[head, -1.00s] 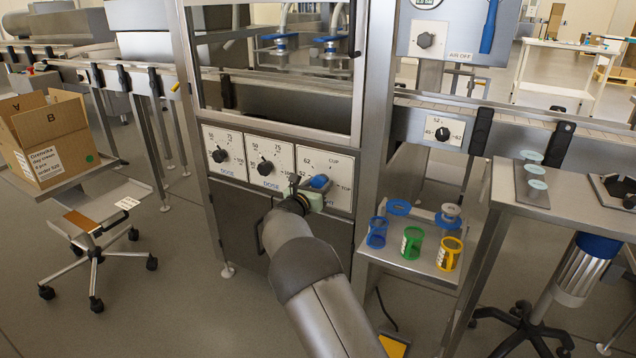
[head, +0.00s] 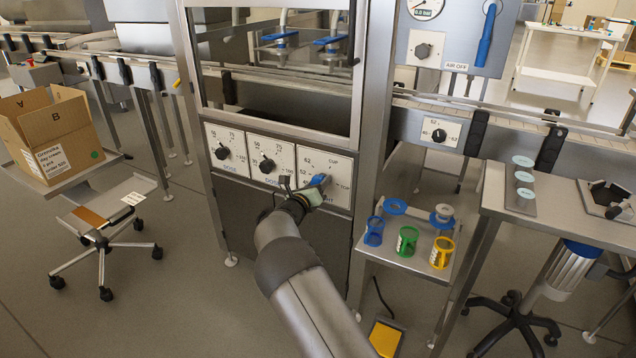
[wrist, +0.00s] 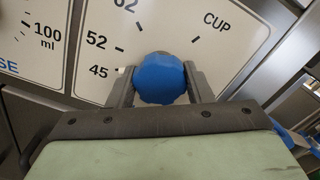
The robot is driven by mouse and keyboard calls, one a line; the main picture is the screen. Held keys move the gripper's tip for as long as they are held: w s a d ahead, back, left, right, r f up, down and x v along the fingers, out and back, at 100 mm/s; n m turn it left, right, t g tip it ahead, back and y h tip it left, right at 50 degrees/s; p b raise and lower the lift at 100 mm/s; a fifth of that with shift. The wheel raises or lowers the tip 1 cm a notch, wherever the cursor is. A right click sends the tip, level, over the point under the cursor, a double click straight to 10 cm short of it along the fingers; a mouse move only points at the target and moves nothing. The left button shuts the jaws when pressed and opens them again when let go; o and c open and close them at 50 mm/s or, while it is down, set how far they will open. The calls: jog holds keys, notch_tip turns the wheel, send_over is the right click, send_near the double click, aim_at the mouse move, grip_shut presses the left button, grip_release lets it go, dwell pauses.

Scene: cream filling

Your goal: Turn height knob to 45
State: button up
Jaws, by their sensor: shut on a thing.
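The blue lobed height knob (head: 319,181) sits on the rightmost white dial plate (head: 312,163) of the machine front. In the wrist view the knob (wrist: 159,79) lies between the two dark fingers of my gripper (wrist: 160,85), which is shut on it. The plate there shows 45, 52 and 62 with tick marks at the left, and CUP at the upper right. In the head view my gripper (head: 308,192) covers the plate's lower part.
Two black dose knobs (head: 223,153) (head: 267,165) are on the plates to the left. A small shelf (head: 388,253) with blue, green and yellow cups stands to the right. A conveyor dial (head: 439,135) is further right. Open floor lies left of my arm.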

jog(key=o, duration=1)
jog(key=shift+s, duration=0.1)
jog(key=p+v, duration=0.2)
jog(key=v, duration=1.5)
jog(key=shift+s+a, duration=0.1)
jog(key=shift+s, duration=0.05)
